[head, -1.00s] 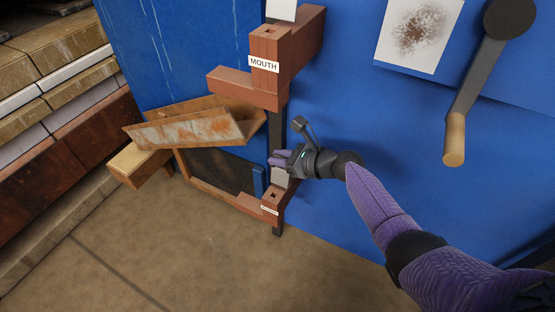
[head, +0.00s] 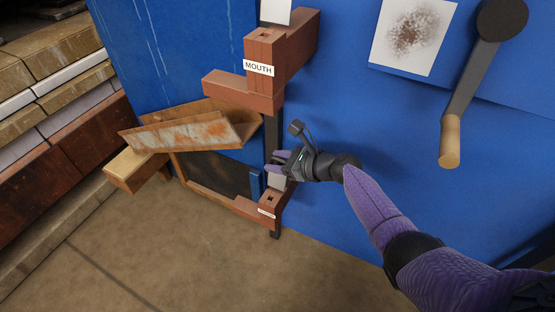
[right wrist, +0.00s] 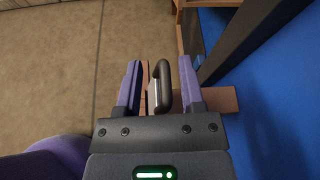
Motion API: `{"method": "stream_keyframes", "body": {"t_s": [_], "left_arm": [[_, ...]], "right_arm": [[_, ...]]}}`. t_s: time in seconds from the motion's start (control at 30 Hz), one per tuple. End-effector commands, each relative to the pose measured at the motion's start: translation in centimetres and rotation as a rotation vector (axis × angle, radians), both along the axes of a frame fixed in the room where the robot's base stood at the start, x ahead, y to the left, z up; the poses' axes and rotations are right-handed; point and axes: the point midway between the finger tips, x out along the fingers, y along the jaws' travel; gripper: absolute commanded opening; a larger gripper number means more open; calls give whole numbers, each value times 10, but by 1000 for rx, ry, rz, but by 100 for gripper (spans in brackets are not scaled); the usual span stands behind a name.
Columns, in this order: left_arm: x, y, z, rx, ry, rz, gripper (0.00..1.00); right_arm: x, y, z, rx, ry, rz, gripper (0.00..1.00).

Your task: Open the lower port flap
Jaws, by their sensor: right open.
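The lower port shows in the head view as a dark panel (head: 222,175) in a brown frame, below a rusty chute. I cannot clearly tell the flap's edges; the panel looks closed. A narrow blue strip (head: 255,184) stands at its right edge. My right gripper (head: 275,161) is just right of the panel, pointing left. In the right wrist view, its purple fingers (right wrist: 160,78) are open on both sides of a dark looped handle (right wrist: 162,86). I see a gap beside the handle, so it is not gripped. My left gripper is not in view.
The rusty chute (head: 190,130) juts out above the port. A brick-red block labelled MOUTH (head: 264,50) is higher up; a smaller labelled block (head: 268,202) is below the gripper. A crank (head: 464,95) hangs at the right. The floor (head: 150,245) in front is clear.

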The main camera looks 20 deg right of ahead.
Motion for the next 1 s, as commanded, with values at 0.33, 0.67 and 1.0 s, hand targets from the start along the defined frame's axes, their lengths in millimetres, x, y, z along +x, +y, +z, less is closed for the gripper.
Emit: {"method": "stream_keyframes", "body": {"t_s": [0.33,0.67,1.0], "left_arm": [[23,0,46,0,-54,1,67],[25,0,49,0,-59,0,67],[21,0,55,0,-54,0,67]], "right_arm": [[-59,-42,37,-3,-1,-2,50],[-74,-52,37,-1,0,-1,50],[-84,-51,22,-74,26,14,50]]}}
